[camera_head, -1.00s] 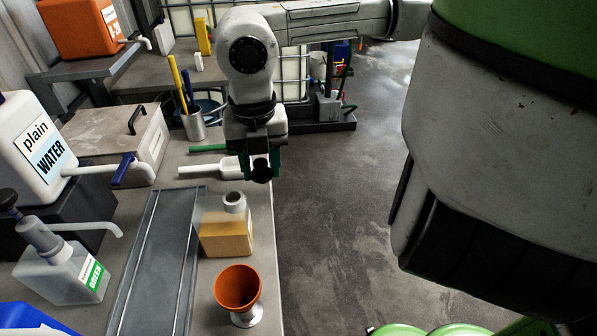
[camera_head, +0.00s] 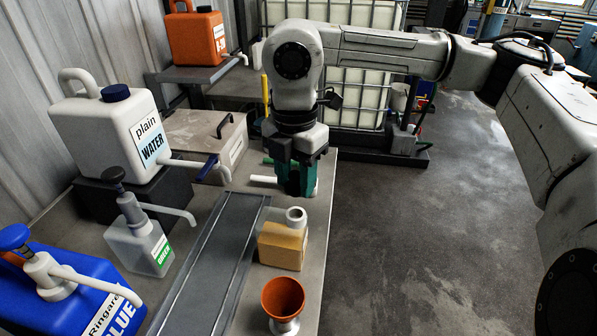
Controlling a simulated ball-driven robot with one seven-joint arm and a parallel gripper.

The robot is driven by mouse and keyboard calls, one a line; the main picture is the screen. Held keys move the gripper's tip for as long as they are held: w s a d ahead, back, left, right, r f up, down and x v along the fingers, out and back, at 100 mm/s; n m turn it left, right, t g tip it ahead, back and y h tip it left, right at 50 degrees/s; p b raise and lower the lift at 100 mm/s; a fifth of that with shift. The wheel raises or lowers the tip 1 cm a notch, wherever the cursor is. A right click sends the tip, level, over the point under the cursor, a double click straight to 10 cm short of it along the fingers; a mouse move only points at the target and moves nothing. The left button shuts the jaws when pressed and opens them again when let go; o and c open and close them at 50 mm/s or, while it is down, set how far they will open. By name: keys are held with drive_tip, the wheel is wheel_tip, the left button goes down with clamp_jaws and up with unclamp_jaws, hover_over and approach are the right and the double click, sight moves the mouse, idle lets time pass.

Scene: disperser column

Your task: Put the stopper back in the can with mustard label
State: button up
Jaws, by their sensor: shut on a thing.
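A small can with a mustard front (camera_head: 283,247) stands on the bench, to the right of the grey track. Its short white neck (camera_head: 295,216) points up and its mouth looks open. My gripper (camera_head: 300,190), with teal fingers, points down behind the can and higher in the picture, apart from it. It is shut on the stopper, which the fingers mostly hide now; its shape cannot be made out.
An orange cup (camera_head: 283,297) on a metal foot stands in front of the can. Left of the grey track (camera_head: 215,262) are a GREEN pump bottle (camera_head: 140,248), a blue can (camera_head: 75,290) and a plain water jug (camera_head: 115,130). The bench edge is close on the can's right.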

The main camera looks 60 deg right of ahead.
drive_tip(key=shift+f+b, duration=1.5)
drive_tip(key=shift+f, duration=0.95)
drive_tip(key=shift+b, duration=0.85)
drive_tip(key=shift+f+b, duration=0.75)
drive_tip(key=shift+b, duration=0.85)
idle(1.2)
idle(0.3)
drive_tip(key=o, duration=1.6)
drive_tip(key=shift+c, duration=0.2)
drive_tip(key=shift+r, duration=0.1)
